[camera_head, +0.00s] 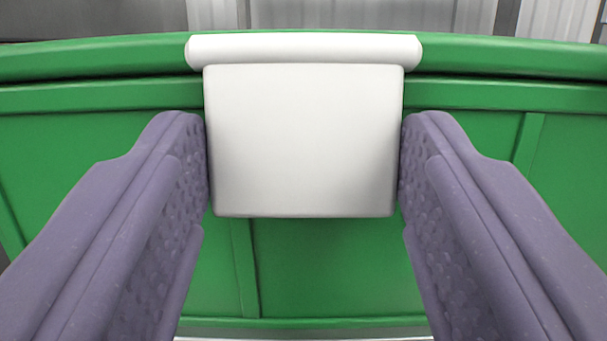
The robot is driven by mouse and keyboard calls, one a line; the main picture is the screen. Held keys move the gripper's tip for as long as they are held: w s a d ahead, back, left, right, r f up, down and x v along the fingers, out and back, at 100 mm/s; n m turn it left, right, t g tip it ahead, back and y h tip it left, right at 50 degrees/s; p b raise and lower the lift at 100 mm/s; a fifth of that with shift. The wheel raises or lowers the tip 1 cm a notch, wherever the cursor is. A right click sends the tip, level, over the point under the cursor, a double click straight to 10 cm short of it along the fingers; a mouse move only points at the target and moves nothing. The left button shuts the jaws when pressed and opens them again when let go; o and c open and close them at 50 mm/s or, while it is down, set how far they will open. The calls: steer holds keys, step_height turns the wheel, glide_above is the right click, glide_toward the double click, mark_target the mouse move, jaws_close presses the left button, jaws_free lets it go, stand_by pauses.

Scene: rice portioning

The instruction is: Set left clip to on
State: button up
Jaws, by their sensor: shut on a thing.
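A white clip (304,140) sits at the top middle of the camera view. Its rounded upper bar (304,48) lies over the rim of a green container (90,95), and its flat face hangs down in front of the green wall. My gripper (304,165) has one purple padded finger on each side of the clip's flat face. The fingertips touch its left and right edges, so the gripper is shut on the clip. The back of the clip is hidden. Only one clip is in view.
The green container's ribbed wall and raised rim run across the full width of the view. Grey and white panels (350,15) stand behind the rim. A light strip (300,338) shows along the bottom edge below the wall.

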steer(key=o, duration=1.1)
steer(key=shift+c, duration=0.2)
steer(key=p+v, duration=0.2)
steer(key=v, duration=0.5)
steer(key=shift+s, duration=0.4)
steer(key=shift+f, duration=0.1)
